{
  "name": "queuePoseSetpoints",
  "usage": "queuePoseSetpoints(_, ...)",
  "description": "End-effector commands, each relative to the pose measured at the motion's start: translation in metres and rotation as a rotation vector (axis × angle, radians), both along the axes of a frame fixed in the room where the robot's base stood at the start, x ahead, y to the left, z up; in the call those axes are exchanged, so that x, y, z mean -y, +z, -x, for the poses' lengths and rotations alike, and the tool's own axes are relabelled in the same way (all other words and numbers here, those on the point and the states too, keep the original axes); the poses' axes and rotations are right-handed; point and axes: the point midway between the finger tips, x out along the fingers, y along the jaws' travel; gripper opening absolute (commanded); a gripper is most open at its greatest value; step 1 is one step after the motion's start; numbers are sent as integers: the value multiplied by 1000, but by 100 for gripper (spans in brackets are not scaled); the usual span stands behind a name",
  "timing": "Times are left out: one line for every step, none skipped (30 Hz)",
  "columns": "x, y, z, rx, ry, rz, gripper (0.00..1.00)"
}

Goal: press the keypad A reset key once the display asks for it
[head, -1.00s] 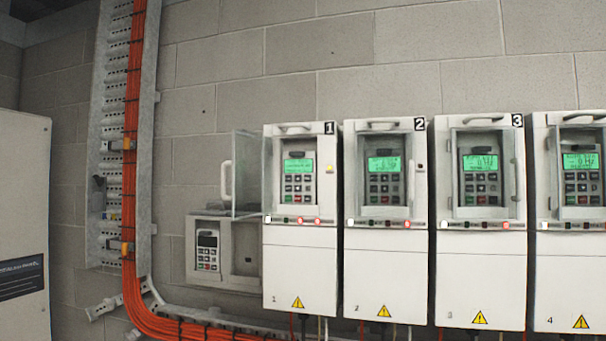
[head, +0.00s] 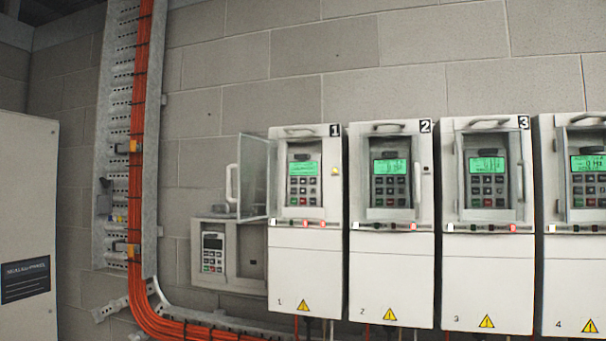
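Drive unit 1 (head: 305,262) is at the middle of the head view, with its clear door (head: 254,178) swung open to the left. Its keypad (head: 304,191) has dark keys, with a red and a green one in the bottom row. Its green display (head: 303,169) is lit with text too small to read. Another small keypad (head: 212,252) sits in a grey wall box at lower left; its screen looks dark. No letter A is legible on any keypad. My gripper is not in view.
Drive units 2 (head: 390,275), 3 (head: 487,275) and 4 (head: 575,275) stand to the right, each with a lit green display and a handled cover. Orange cables (head: 143,170) run down the tray at left. A pale cabinet (head: 25,220) stands at the far left.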

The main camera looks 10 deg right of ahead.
Motion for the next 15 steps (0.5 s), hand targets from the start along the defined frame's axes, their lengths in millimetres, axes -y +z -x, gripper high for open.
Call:
queuePoseSetpoints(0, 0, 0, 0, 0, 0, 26)
queuePoseSetpoints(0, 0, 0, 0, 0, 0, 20)
queuePoseSetpoints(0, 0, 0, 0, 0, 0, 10)
queuePoseSetpoints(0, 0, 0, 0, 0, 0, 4)
queuePoseSetpoints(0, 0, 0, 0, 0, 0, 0)
queuePoseSetpoints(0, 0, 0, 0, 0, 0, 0)
queuePoseSetpoints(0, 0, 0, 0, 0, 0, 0)
queuePoseSetpoints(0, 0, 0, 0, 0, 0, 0)
queuePoseSetpoints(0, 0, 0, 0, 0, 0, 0)
queuePoseSetpoints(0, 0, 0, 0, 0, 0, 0)
queuePoseSetpoints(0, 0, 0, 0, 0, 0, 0)
queuePoseSetpoints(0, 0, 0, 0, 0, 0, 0)
queuePoseSetpoints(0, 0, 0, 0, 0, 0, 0)
queuePoseSetpoints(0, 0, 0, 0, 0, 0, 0)
queuePoseSetpoints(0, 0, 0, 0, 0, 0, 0)
